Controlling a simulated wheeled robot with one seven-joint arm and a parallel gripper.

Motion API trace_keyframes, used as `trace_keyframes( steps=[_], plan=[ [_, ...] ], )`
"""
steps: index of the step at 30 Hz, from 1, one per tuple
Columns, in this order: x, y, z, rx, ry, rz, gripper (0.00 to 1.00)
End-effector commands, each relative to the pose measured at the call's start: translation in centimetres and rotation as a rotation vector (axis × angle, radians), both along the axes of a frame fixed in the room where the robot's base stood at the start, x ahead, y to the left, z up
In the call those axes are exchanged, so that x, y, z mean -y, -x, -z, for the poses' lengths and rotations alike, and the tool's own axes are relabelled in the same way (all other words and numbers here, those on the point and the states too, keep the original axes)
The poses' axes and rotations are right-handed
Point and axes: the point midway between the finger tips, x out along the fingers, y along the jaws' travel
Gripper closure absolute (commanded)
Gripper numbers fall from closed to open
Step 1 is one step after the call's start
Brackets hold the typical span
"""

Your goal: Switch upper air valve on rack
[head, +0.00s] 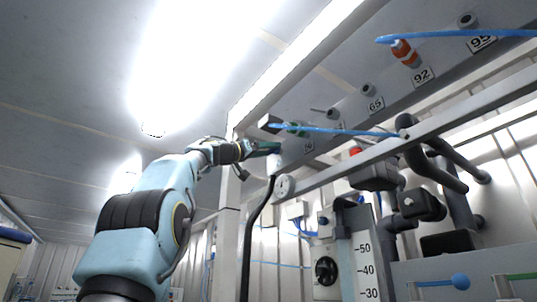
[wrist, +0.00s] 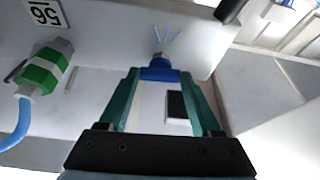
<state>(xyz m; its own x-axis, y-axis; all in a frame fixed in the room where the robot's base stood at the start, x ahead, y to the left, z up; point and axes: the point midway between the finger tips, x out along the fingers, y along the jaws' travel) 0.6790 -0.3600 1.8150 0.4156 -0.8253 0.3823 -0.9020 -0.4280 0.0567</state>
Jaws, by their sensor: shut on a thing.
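My gripper (wrist: 161,80) has two green fingers, and their tips are closed on the sides of a blue valve part (wrist: 160,71) in the wrist view. The blue part sits at a small metal fitting on the pale rack panel (wrist: 110,45). In the head view my gripper (head: 272,148) is raised to the rack's upper beam, near its left end. The valve is too small or hidden there to make out.
A green and white fitting (wrist: 42,70) with a blue hose (wrist: 14,128) is left of my fingers.

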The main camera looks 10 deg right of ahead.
Motion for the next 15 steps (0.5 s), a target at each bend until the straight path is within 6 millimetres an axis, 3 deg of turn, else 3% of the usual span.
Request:
trace_keyframes(
  steps=[15],
  plan=[
    [-0.05,-0.12,0.0,0.066,-0.032,-0.001,0.91]
  ],
)
